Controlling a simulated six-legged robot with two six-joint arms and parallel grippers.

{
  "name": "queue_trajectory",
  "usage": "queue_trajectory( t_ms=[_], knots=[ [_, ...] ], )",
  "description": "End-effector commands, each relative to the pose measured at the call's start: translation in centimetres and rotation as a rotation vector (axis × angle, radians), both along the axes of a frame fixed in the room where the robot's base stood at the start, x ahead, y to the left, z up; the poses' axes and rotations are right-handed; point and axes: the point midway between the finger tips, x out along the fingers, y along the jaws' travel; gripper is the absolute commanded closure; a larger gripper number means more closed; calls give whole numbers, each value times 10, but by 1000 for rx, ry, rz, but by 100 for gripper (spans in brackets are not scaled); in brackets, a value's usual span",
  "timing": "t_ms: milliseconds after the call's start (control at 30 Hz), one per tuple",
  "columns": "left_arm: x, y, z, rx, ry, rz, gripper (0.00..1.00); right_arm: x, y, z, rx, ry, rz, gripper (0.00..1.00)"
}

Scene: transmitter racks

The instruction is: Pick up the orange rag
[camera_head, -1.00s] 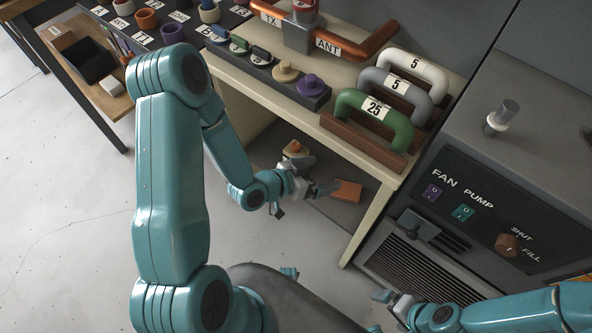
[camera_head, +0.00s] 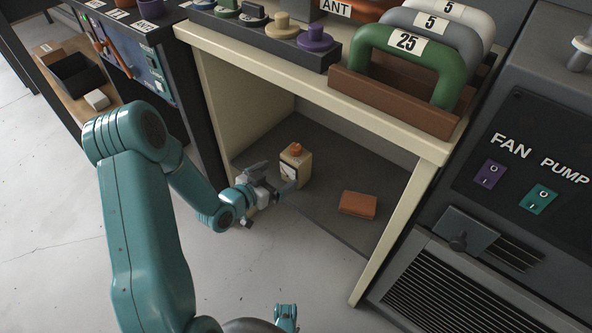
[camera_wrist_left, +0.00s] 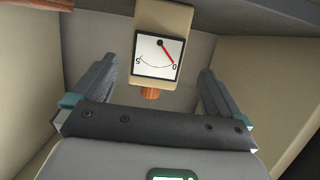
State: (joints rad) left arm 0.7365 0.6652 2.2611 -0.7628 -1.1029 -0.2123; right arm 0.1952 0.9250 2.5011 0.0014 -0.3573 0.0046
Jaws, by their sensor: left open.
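The orange rag (camera_head: 358,204) is a small flat folded block. It lies on the dark lower shelf of the cream bench. An orange-brown piece at the top left edge of the left wrist view (camera_wrist_left: 45,4) looks like the same rag. My left gripper (camera_head: 275,180) is open and empty at the open front of the shelf, to the left of the rag and apart from it. In the left wrist view its two fingers (camera_wrist_left: 158,72) stand wide apart, with a meter box beyond them.
The cream meter box (camera_head: 294,166) with an orange knob stands on the shelf (camera_head: 325,222), close by my left gripper. The bench top (camera_head: 260,65) overhangs the shelf, and a cream leg (camera_head: 395,235) bounds it on the right. A grey fan-and-pump cabinet (camera_head: 530,150) stands right.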

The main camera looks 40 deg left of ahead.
Motion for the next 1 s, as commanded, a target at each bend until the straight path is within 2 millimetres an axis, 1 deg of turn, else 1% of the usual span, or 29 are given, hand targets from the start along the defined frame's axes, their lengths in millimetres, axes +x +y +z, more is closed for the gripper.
queue_trajectory(
  t_ms=[33, 100, 200, 267, 367, 500, 600, 700, 900, 933, 967, 1000],
  knots=[
    [11, -2, -5, 0, -3, -4, 0, 1, -1, -5, 0, -1, -3, 0],
    [22, -2, -9, 1, -2, -2, 0, 1, -1, -8, -1, -2, -5, 0],
    [32, -3, -11, 0, 0, -1, 0, 2, -2, -9, -2, -2, -7, 0],
    [35, -3, -12, -1, 0, 0, 0, 2, -2, -10, -2, -3, -8, 0],
    [43, -5, -17, -1, -2, -2, 0, 3, -3, -15, -2, -5, -10, 0],
    [64, -10, -29, 0, -1, -2, 0, 7, -4, -28, -4, -16, -17, 0],
    [77, -10, -30, 1, -2, -1, 0, 11, -5, -31, -7, -28, -19, 0],
    [83, -10, -31, 0, 0, 0, 0, 13, -5, -32, -8, -36, -19, 0],
    [83, -10, -30, -1, 0, 0, 0, 13, -5, -31, -8, -37, -20, 0],
    [83, -10, -30, -1, 0, 0, 6, 13, -5, -31, -8, -37, -20, 0],
    [83, -10, -30, -1, 0, 0, 16, 13, -5, -31, -8, -37, -20, 0],
    [83, -10, -30, -1, 0, 0, 29, 13, -5, -31, -8, -37, -20, 0]
  ],
)
